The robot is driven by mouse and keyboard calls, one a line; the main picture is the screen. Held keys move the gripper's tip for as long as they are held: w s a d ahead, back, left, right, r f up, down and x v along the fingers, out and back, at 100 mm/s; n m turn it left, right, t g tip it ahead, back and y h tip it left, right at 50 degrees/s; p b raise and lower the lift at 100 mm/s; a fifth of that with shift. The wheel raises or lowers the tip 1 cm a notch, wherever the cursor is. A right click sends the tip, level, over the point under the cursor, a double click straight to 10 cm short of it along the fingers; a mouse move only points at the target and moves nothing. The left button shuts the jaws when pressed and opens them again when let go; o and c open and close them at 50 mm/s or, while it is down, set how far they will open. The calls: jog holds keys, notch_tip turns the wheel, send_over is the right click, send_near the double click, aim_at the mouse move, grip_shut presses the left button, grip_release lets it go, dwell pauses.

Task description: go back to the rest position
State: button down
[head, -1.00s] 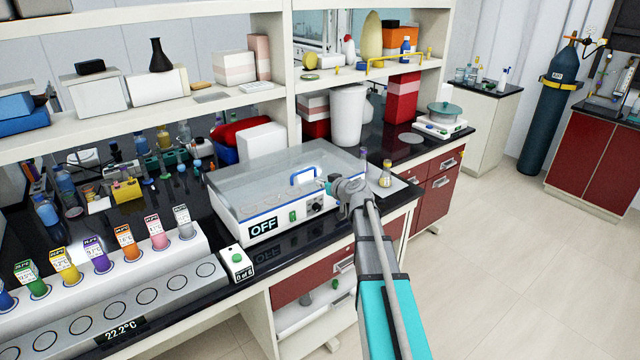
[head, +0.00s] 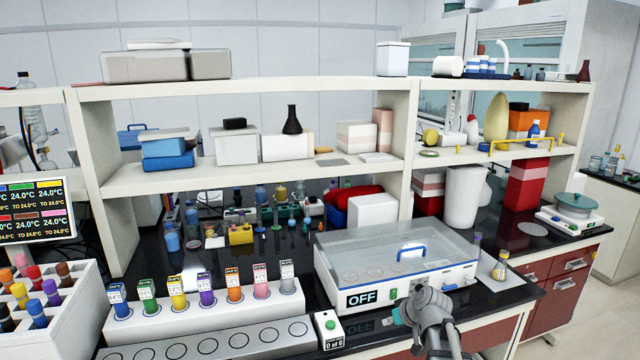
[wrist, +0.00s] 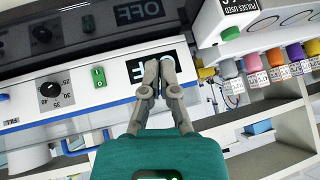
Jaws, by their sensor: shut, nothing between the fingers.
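My gripper (wrist: 158,72) is shut and empty in the wrist view, its two fingertips together in front of the OFF panel of the white box with the clear lid. In the head view my gripper (head: 396,310) is at the lower middle, just in front of that box (head: 455,279); its fingertips are hard to make out there. The box has a blue lid handle (head: 411,252), a green switch and a dial. Its lid is down. I cannot tell whether the fingers touch the box front.
A white rack (head: 170,325) with several coloured-cap bottles stands left of the box. A small white counter box with a green button (head: 329,330) sits between them. A shelf unit (head: 250,182) runs behind. A small flask (head: 500,266) stands right of the box. Open floor shows at right.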

jog(key=s+a+f+m+g+h, duration=0.1)
jog(key=s+f+g+h, duration=0.1)
jog(key=s, duration=0.7)
jog(key=s+a+f+m+g+h, duration=0.1)
jog(key=s+g, duration=0.3)
jog(key=s, duration=0.4)
jog(key=shift+s+a+f+m+h, duration=0.2)
jog(key=shift+s+f+m+h, duration=0.15)
jog(key=shift+f+m+h, duration=0.45)
jog(key=shift+r, duration=0.15)
jog(key=shift+w, duration=0.1)
